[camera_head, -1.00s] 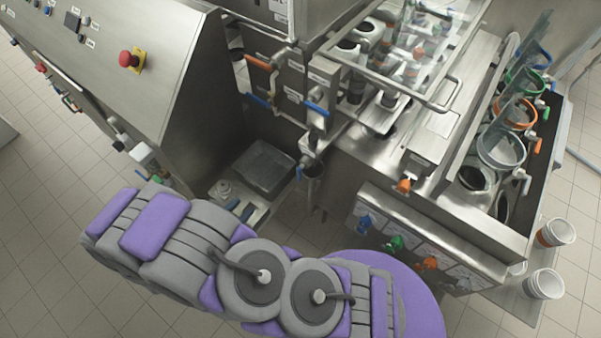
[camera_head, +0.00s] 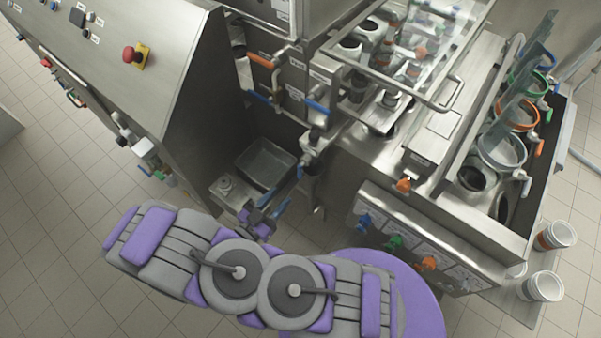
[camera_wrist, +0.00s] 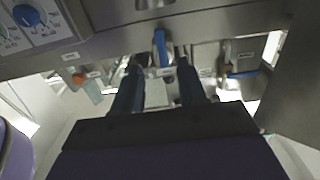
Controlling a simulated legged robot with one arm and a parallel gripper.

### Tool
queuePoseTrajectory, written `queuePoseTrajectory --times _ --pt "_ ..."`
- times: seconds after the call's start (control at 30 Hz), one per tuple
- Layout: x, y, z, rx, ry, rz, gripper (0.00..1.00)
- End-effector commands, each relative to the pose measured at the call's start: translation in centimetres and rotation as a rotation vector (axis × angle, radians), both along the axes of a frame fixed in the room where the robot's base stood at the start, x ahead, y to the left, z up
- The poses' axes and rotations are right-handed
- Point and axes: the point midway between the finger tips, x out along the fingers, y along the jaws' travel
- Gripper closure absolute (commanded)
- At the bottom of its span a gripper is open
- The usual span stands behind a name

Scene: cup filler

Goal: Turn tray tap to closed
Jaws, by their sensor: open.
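A tap with a blue lever (camera_head: 300,172) stands beside the shallow metal tray (camera_head: 262,165) in the head view; it appears to be the tray tap. In the wrist view, an upright blue lever (camera_wrist: 160,47) lies ahead, in line with the gap between my fingers. My gripper (camera_head: 277,203) is open and empty, low in front of the tray and the tap. In the wrist view, the two dark fingers of my gripper (camera_wrist: 160,64) are spread apart. I cannot tell whether either finger touches the lever.
Another blue handle (camera_wrist: 243,73) is to the right in the wrist view. Orange (camera_head: 262,62) and blue (camera_head: 317,107) pipe handles are above the tray. A steel cabinet (camera_head: 150,75) is left; a counter with coloured knobs (camera_head: 395,241) is right. White cups (camera_head: 541,287) stand far right.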

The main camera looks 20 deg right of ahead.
Motion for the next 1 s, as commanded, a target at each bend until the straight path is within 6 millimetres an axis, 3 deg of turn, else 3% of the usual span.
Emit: queuePoseTrajectory --times 0.6,1.0 --pt "4.8 -6.9 -0.1 0.002 -0.001 -0.001 0.58" --pt "6.4 -8.9 0.0 0.002 -0.002 -0.001 0.58"
